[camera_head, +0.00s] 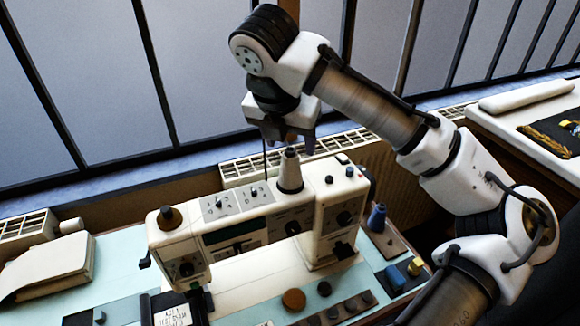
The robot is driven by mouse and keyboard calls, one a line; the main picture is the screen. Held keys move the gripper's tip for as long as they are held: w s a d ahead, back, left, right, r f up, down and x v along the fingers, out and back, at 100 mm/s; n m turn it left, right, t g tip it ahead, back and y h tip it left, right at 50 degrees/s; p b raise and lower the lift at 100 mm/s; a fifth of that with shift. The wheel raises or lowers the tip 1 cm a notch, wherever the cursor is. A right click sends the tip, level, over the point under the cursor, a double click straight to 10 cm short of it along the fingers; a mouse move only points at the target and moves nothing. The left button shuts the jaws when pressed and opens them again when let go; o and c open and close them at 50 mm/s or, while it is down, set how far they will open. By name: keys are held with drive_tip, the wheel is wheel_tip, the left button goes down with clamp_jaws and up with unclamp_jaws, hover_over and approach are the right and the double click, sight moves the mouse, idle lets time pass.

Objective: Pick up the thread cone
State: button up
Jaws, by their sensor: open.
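A pale grey, tapering thread cone (289,172) stands upright on top of the white sewing machine (186,251). Its tip points up toward my gripper (288,140). My gripper hangs above the cone with its fingers pointing down and apart. It is open and holds nothing. The fingertips are near the cone's top; whether they touch it or are around it, I cannot tell from this view.
A blue spool (377,217) stands right of the machine on a small brown board. A dark knob (169,217) tops the machine's left end. A white folded stack (45,265) lies at left. A radiator (372,165) and barred window stand behind. Another table (508,142) is at right.

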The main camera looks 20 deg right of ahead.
sight(290, 150)
drive_tip(key=shift+a+p+x, duration=0.2)
drive_tip(key=shift+p+x, duration=0.7)
drive_tip(key=shift+x, duration=2.3)
drive_tip(key=c, duration=1.1)
drive_tip(key=shift+r, duration=0.1)
drive_tip(key=shift+o, duration=0.2)
wheel_tip(290, 150, up, 20)
drive_tip(key=b, duration=0.1)
drive_tip(key=shift+b, duration=0.4)
